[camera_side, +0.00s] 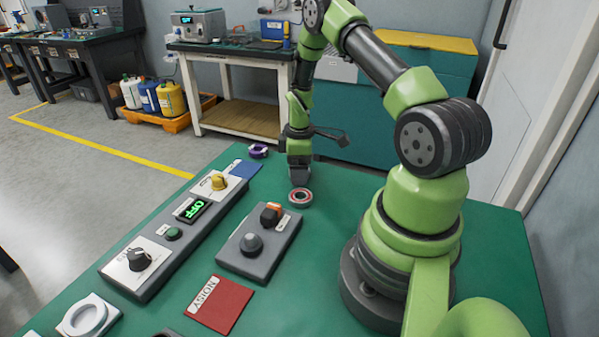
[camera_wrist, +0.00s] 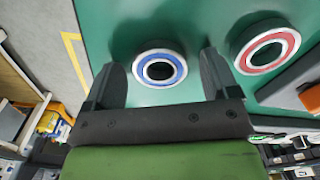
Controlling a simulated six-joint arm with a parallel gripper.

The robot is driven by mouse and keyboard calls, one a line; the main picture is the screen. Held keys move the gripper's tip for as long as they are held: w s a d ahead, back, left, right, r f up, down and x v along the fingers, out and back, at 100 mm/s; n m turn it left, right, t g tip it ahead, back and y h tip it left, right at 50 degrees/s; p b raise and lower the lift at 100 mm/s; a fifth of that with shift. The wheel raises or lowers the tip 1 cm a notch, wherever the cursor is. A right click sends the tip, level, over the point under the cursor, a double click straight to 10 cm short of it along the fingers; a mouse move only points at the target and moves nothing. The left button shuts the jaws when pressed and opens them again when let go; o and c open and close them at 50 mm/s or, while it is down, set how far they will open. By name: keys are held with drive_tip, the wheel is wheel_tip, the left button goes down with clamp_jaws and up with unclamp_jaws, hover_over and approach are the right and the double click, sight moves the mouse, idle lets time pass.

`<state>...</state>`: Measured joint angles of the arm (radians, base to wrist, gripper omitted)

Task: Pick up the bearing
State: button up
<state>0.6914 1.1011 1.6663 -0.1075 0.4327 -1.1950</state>
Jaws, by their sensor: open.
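Two ring bearings lie flat on the green table. The one with a red ring (camera_side: 300,203) is just in front of my gripper (camera_side: 299,178) in the side view. In the wrist view the blue-ringed bearing (camera_wrist: 180,69) appears between the two fingertips of my gripper (camera_wrist: 161,65), and the red-ringed bearing (camera_wrist: 251,61) is to the right of the right finger. My gripper is open and empty, pointing down. Its height above the table is hard to tell.
A grey box with knobs (camera_side: 258,266) stands in front of the red-ringed bearing. A long control panel (camera_side: 155,284) is at the left, and a red NOISY card (camera_side: 222,308) lies at the front. The table between the grey box and my base is clear.

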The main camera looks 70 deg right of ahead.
drive_tip(key=c, duration=1.1)
drive_tip(key=shift+o, duration=0.2)
drive_tip(key=shift+r, duration=0.15)
